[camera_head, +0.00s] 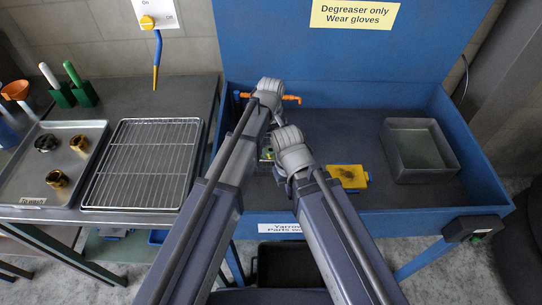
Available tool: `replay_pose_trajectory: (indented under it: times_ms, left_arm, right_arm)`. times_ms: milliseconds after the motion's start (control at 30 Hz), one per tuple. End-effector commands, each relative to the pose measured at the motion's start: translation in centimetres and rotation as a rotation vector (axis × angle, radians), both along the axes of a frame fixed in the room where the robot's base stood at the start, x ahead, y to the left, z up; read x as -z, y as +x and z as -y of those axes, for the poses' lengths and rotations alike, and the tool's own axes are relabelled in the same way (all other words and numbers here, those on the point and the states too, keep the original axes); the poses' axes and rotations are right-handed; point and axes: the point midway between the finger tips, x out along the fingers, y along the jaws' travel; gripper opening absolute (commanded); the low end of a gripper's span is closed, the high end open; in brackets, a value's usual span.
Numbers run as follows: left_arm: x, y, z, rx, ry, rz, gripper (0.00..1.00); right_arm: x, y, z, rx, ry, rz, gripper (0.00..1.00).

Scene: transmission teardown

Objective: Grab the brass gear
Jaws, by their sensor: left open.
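A dark round part (46,142) lies at the back of the tray. Both my arms reach forward over the blue wash basin, right of the tray. My left gripper (267,153) is low in the basin, mostly hidden between my arms, open and away from the tray parts. My right gripper is largely hidden behind its own wrist.
A wire rack (143,165) lies between tray and blue basin (480,165).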

Motion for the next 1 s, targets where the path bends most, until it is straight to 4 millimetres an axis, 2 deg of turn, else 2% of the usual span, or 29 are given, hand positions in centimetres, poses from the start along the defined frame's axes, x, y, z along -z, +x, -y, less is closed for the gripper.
replay_pose_trajectory:
  times_ms: [33,200,533,1000]
  left_arm:
    - [1.4,0.0,0.0,0.000,0.000,0.000,1.00]
    - [3.3,0.0,0.0,0.000,0.000,0.000,1.00]
    - [3.4,0.0,0.0,0.000,0.000,0.000,0.99]
    - [3.4,0.0,0.0,0.000,0.000,0.000,0.46]
  right_arm:
    - [1.4,0.0,0.0,0.000,0.000,0.000,0.00]
    - [3.3,0.0,0.0,0.000,0.000,0.000,0.00]
    - [3.4,0.0,0.0,-0.001,0.000,0.000,0.00]
    - [3.4,0.0,0.0,0.000,0.000,0.000,0.00]
